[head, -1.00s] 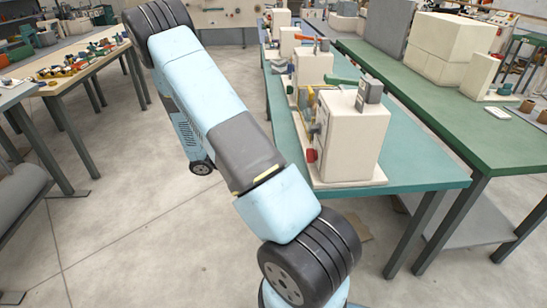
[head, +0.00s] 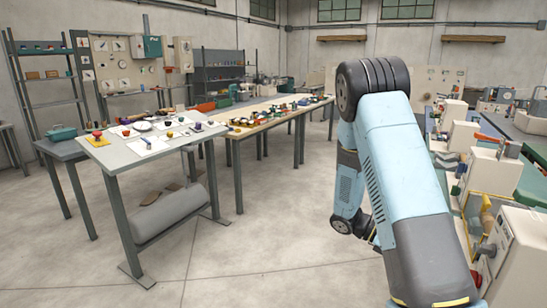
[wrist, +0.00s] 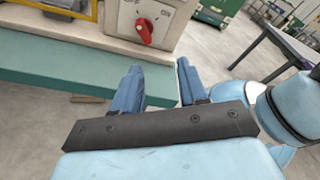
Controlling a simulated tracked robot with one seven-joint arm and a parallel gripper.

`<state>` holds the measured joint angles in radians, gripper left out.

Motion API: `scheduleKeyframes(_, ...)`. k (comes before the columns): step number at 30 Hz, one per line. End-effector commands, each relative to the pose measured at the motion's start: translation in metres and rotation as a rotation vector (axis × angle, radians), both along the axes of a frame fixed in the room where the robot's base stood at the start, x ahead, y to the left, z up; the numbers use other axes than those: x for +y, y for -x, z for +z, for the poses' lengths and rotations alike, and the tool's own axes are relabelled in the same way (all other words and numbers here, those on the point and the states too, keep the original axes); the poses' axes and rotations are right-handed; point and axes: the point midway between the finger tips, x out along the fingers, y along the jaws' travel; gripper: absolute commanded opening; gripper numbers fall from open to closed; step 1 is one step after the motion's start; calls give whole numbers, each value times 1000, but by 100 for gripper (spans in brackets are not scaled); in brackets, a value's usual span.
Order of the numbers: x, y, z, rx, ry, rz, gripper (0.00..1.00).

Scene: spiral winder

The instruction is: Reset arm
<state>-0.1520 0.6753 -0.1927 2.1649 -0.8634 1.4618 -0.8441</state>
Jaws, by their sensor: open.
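My gripper (wrist: 160,88) shows in the wrist view with its two blue fingers apart and nothing between them. Beyond the fingertips is the edge of a green bench (wrist: 50,72). A cream machine box with a red rotary switch (wrist: 144,30) marked ON stands on that bench, just past the fingers and apart from them. In the head view my arm rises on the right side, bent at a dark joint near the top. My gripper is not visible in the head view.
A grey table (head: 130,158) with small parts on it stands at the left. A longer wooden-topped table (head: 262,127) with tools is behind it. Cream machines (head: 490,172) line the right, close beside my arm. The floor (head: 250,225) between is clear.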

Motion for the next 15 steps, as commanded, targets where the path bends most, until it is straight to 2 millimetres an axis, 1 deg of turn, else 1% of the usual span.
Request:
scheduleKeyframes(1,3,3,10,-57,-14,-20,43)
scheduleKeyframes(3,8,8,21,-133,-32,-52,43)
scheduleKeyframes(15,39,36,80,-561,-134,-247,43)
